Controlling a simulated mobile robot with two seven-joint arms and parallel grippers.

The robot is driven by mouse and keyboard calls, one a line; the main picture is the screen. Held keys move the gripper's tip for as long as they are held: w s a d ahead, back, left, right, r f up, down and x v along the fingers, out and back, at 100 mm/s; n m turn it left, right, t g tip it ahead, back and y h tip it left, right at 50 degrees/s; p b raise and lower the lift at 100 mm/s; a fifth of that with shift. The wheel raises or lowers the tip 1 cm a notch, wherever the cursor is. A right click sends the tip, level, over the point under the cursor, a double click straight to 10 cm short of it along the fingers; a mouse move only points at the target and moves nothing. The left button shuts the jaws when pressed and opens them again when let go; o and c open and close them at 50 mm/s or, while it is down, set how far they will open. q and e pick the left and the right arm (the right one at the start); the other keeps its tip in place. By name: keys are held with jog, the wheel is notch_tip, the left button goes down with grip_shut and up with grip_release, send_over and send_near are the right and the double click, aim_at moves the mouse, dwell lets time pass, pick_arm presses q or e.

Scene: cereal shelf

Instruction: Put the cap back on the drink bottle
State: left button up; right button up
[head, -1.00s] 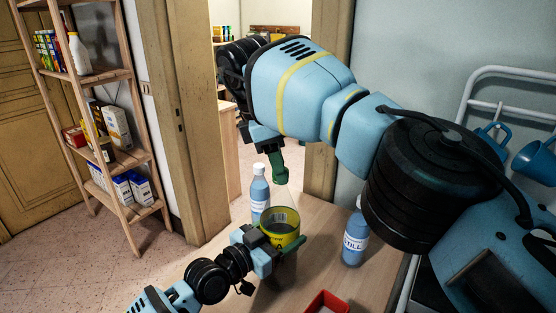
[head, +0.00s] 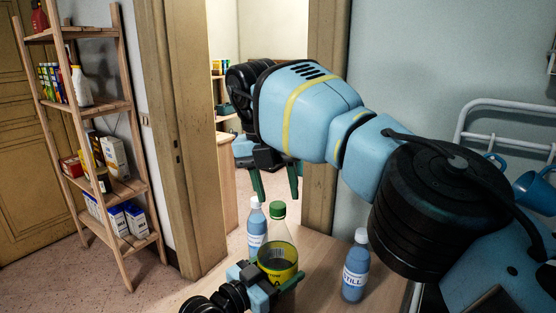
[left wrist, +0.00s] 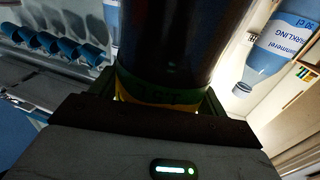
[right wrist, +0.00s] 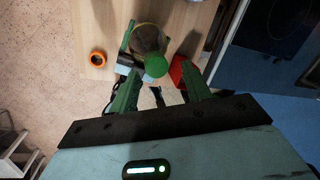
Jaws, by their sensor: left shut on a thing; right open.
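The drink bottle (head: 276,248) is clear and dark inside, with a yellow label, and stands nearly upright. Its green cap (head: 278,209) sits on top of the neck; I cannot tell how tight it is. The cap also shows in the right wrist view (right wrist: 156,66). My left gripper (head: 280,284) is shut on the bottle around its lower part, and the dark bottle fills the middle of the left wrist view (left wrist: 180,45). My right gripper (head: 277,188) is open and empty just above the cap, its fingers apart on either side in the right wrist view (right wrist: 157,88).
Blue water bottles stand on the table, one behind left (head: 256,228) and one at the right (head: 355,268). The right wrist view shows an orange ring (right wrist: 97,58) and a red object (right wrist: 178,72). A wooden shelf (head: 118,105) with boxes stands at the left.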

jog(key=n, duration=0.4)
jog(key=shift+r+n, duration=0.4)
jog(key=n, duration=0.3)
jog(key=shift+d+r+y, duration=0.1)
jog(key=shift+r+y, duration=0.15)
jog(key=shift+y, duration=0.05)
jog(key=n, duration=0.3)
jog(key=shift+r, duration=0.25)
jog(key=n, duration=0.4)
jog(key=shift+r+n+y, duration=0.3)
jog(key=shift+r+n, duration=0.1)
jog(key=n, duration=0.4)
jog(key=shift+r+n, duration=0.4)
jog(key=n, duration=0.3)
jog(key=shift+r+y, duration=0.3)
jog(key=n, duration=0.4)
jog(key=shift+r, duration=0.4)
jog(key=n, duration=0.3)
jog(key=shift+r, duration=0.25)
